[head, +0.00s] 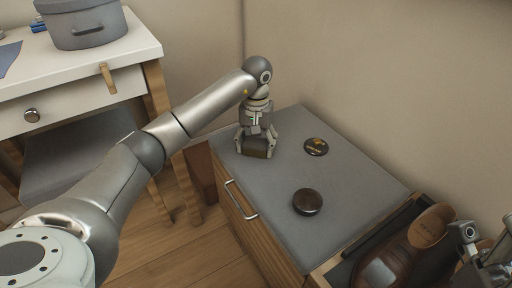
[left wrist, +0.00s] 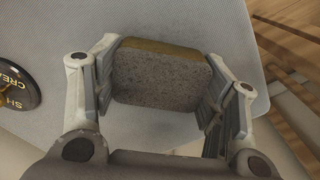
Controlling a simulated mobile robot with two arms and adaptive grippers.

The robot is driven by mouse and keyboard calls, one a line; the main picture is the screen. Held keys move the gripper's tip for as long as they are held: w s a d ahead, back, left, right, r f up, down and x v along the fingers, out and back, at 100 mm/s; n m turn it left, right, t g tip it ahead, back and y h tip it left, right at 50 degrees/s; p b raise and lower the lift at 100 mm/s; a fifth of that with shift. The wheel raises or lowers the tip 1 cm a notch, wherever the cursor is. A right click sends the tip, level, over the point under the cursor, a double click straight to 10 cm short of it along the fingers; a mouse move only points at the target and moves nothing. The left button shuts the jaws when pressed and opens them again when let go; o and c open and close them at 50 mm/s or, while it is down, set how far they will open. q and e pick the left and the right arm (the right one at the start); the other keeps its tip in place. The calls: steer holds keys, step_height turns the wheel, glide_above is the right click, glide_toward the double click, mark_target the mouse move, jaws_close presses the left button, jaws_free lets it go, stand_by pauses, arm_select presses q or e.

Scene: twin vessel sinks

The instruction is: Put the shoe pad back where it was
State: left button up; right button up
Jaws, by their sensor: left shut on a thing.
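The shoe pad, a grey block with a brownish edge, is between the fingers of my left gripper in the left wrist view (left wrist: 160,78). My left gripper (head: 256,148) is shut on the pad, pointing down at the cabinet top. I cannot tell whether the pad touches the surface. Part of my right gripper (head: 486,258) shows at the right edge; whether it is open or shut is unclear.
A shoe cream tin (head: 316,147) and a dark brown round object (head: 307,202) lie on the grey cabinet top (head: 262,190). A white desk (head: 80,95) with a grey box (head: 84,25) stands at the left.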

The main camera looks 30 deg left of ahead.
arm_select(q)
steer(key=shift+f, duration=0.15)
steer(key=o, duration=0.9)
